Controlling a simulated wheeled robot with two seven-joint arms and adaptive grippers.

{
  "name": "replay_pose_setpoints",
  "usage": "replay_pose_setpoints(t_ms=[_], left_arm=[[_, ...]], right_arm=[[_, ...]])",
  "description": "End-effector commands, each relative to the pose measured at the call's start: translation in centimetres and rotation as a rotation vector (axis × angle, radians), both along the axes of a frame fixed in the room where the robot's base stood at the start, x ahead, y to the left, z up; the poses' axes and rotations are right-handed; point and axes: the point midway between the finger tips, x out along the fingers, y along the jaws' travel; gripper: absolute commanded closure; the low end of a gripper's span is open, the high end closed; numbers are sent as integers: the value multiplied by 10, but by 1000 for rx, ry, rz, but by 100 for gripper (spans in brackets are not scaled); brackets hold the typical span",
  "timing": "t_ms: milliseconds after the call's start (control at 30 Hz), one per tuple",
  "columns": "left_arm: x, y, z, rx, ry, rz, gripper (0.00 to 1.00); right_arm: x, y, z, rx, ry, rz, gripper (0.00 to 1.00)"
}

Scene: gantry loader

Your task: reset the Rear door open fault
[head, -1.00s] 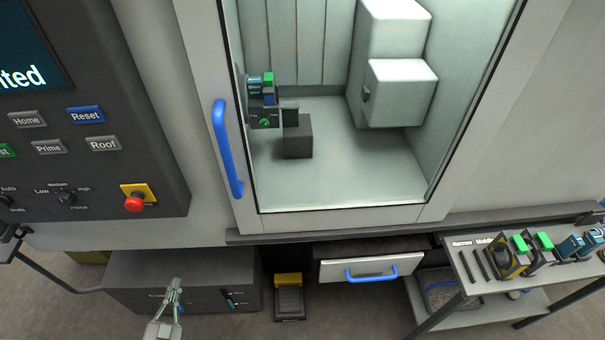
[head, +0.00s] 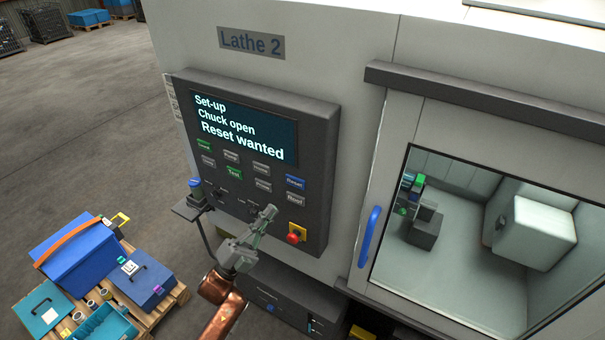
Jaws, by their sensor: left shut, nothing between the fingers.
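The lathe's control panel (head: 318,190) is on the left part of the machine front. Its screen (head: 243,128) reads "Set-up", "Chuck open", "Reset wanted". The blue Reset button (head: 295,182) is at the panel's right, above the Roof button (head: 295,199). My left gripper (head: 270,211) is shut and empty, in front of the panel's lower part, below and left of the Reset button and apart from it in the picture. It hides part of the lower knobs. My right gripper is out of view. The rear door is not in view.
A red emergency stop (head: 294,237) on a yellow plate sits right of my left gripper. The front door has a blue handle (head: 369,236). A blue-topped device (head: 196,188) stands on a bracket at the panel's left. A pallet (head: 178,292) with blue boxes is lower left.

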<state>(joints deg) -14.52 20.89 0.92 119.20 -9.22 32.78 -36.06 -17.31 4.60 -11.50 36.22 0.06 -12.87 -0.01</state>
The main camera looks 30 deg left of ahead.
Motion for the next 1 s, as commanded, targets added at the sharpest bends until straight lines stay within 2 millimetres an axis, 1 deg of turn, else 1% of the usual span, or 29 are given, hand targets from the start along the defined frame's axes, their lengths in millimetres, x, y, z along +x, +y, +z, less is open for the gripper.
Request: replay_pose_setpoints(t_ms=[33, 67, 400, 533, 667, 1000], left_arm=[[-1, 0, 6, 6, -9, 0, 100], [-1, 0, 7, 8, -12, -1, 100], [-1, 0, 6, 10, -14, -1, 100], [3, -1, 6, 9, -15, -1, 100], [16, -2, 6, 9, -14, -1, 100], [62, -6, 6, 10, -14, -1, 100]], right_arm=[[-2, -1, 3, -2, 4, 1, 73], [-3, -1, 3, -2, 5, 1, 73], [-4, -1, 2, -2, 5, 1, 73], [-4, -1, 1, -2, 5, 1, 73], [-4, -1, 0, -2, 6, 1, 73], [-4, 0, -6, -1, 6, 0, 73]])
